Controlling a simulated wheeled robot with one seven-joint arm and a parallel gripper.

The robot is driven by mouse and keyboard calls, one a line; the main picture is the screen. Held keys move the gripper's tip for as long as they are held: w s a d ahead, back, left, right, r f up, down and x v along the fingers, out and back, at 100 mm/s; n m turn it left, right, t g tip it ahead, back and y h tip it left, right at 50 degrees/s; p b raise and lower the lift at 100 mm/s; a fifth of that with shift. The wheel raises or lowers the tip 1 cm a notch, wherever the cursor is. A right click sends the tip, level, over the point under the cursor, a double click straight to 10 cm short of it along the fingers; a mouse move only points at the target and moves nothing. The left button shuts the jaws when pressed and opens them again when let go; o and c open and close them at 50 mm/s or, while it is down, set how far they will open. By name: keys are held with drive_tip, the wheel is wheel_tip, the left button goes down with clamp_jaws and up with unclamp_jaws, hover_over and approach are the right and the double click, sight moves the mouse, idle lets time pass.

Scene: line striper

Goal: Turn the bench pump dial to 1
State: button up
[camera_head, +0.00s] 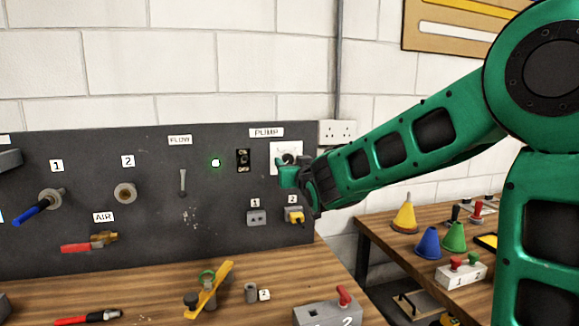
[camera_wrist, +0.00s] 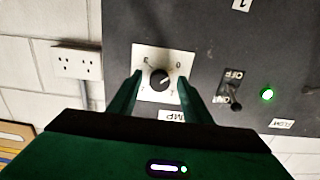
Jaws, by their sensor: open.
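The bench pump dial (camera_wrist: 160,79) is a round black knob on a white square plate (camera_wrist: 160,56) on the dark panel. The wrist view shows it upside down, with digits around the knob; a 3 and a 0 are readable, and the pointer's exact setting is too small to tell. My gripper (camera_wrist: 160,77) is open, with one green finger on each side of the knob; contact is not clear. In the head view my gripper (camera_head: 287,172) is in front of the white plate (camera_head: 281,150) under the PUMP label (camera_head: 266,132) and partly hides the dial.
An on/off toggle switch (camera_head: 243,160) and a lit green lamp (camera_head: 215,163) are left of the dial. Two small sockets sit below; one holds a yellow plug (camera_head: 294,215). A wall outlet (camera_head: 337,132) is to the right. The bench below holds loose tools.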

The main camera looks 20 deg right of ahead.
drive_tip(key=shift+w, duration=0.1)
drive_tip(key=c, duration=1.1)
drive_tip(key=shift+o, duration=0.2)
drive_tip(key=shift+m, duration=0.4)
drive_tip(key=m, duration=0.8)
drive_tip(key=shift+m, duration=0.3)
drive_tip(key=m, duration=0.4)
drive_tip(key=shift+d+m, duration=0.1)
drive_tip(key=shift+m, duration=2)
drive_tip(key=shift+f, duration=0.1)
